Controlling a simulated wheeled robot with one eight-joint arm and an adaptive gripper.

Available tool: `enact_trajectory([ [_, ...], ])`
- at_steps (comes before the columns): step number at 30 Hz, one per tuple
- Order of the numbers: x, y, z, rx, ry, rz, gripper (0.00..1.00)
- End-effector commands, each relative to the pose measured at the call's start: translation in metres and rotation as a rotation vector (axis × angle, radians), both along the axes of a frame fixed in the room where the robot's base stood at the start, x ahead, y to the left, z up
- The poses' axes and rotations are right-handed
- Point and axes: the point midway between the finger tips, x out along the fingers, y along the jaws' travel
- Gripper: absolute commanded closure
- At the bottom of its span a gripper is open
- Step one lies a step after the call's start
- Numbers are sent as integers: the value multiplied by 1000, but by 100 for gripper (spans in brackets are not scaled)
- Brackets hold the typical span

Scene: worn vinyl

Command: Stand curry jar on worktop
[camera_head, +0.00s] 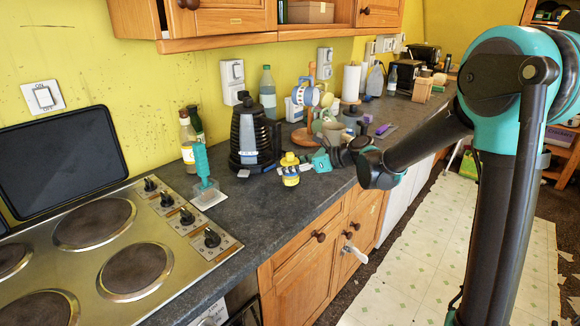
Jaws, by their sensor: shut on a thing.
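The curry jar (290,171) appears as a small yellow jar with a yellow top and a dark band. It is upright, over the front part of the dark grey worktop (262,205). My gripper (302,166) reaches in from the right and is shut on the jar's side. The fingertips are small and partly hidden against the jar. I cannot tell whether the jar's base touches the worktop or is just above it.
A black appliance (252,138) stands behind the jar. A teal brush-like item (203,166) and bottles (187,140) are to the left, beside the hob (95,224). A mug stand (311,105) and other clutter stand behind my wrist. Bare worktop lies in front of the jar.

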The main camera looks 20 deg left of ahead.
Motion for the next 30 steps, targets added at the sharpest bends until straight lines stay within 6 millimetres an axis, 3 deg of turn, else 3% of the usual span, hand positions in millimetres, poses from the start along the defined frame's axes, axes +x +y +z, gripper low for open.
enact_trajectory([
  [30, 0, 0, -8, 0, 0, 0, 100],
])
